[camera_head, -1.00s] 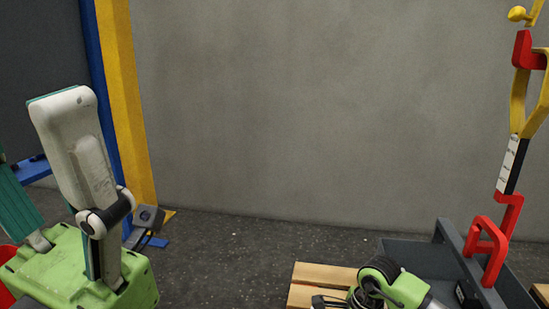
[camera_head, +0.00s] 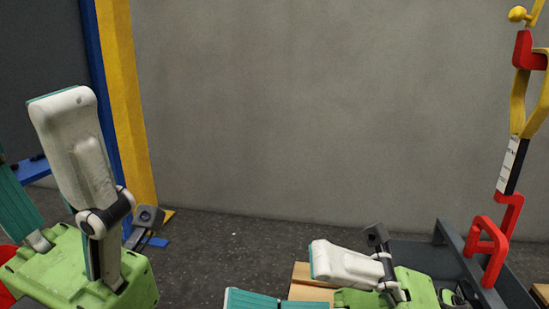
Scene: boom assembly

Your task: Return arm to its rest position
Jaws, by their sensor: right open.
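My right gripper (camera_head: 272,280) is at the bottom, right of centre. Its green body and white-and-teal fingers point left. The fingers are spread apart, with nothing seen between them, and the lower teal one is partly cut by the bottom edge. My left gripper (camera_head: 35,150) is at the left edge, on a green body with its fingers pointing up. A wide gap shows between its white finger and a teal one that runs out of view. It holds nothing that I can see.
A dark grey bin (camera_head: 420,250) stands behind the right gripper. A red, yellow and black assembly (camera_head: 512,165) rises upright at its right. Wooden slats (camera_head: 307,275) lie beneath the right gripper. A yellow post (camera_head: 128,110) stands behind the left gripper. Open floor lies between the grippers.

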